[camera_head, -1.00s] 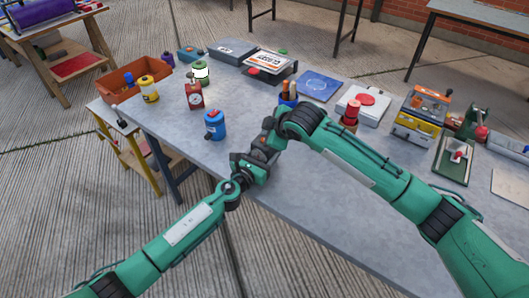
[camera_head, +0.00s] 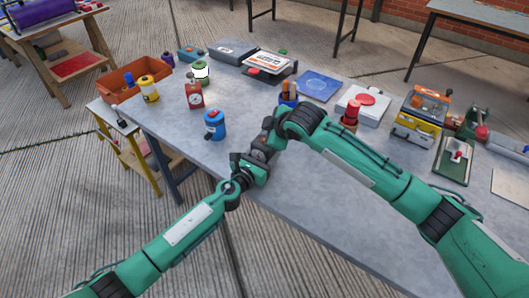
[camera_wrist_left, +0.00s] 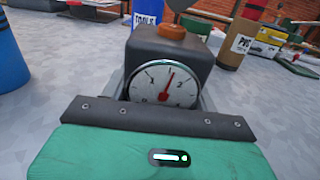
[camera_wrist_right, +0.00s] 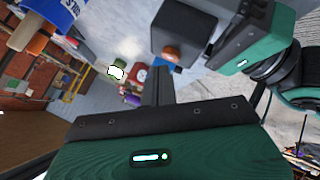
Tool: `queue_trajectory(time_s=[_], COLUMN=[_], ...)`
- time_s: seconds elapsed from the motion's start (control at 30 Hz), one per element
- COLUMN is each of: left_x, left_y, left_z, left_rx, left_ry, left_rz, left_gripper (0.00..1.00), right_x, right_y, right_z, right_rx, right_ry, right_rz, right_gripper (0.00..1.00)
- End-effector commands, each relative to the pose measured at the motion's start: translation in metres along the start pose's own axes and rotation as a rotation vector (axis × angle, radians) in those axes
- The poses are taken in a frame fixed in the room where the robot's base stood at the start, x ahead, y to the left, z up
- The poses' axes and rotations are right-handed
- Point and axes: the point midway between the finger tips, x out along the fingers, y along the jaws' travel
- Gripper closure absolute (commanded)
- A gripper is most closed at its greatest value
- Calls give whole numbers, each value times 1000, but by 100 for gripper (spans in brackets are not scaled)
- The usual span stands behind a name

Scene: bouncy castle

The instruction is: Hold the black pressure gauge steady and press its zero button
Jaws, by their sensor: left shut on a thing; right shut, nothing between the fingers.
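The black pressure gauge (camera_wrist_left: 170,55) fills the middle of the left wrist view, with a white dial, a red needle and an orange button (camera_wrist_left: 172,31) on top. My left gripper (camera_head: 241,166) is shut on the gauge and holds it near the table's front edge; its fingers are mostly hidden. In the right wrist view the gauge (camera_wrist_right: 185,28) shows its orange button (camera_wrist_right: 172,53) facing my right gripper (camera_wrist_right: 157,76). The right gripper's fingers are shut and empty, with their tips close to the button. I cannot tell whether they touch it.
A blue canister (camera_head: 214,125), a red timer-like item (camera_head: 194,95) and a yellow canister (camera_head: 148,89) stand on the left of the table (camera_head: 180,125). A pen cup (camera_head: 288,95) and a red-topped item (camera_head: 350,112) stand behind my right arm. The table front is mostly clear.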

Motion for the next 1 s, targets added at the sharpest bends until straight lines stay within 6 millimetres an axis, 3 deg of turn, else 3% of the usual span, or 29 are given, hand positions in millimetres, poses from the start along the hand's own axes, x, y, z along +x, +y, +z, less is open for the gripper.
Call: queue_trajectory(time_s=[1.0], left_x=[0], left_y=[0], left_z=[0], left_rx=[0], left_ry=[0], left_rz=[0], left_gripper=[75], right_x=[6], right_y=[-5], right_z=[4], right_rx=[0], right_ry=[0], right_rz=[0], right_gripper=[100])
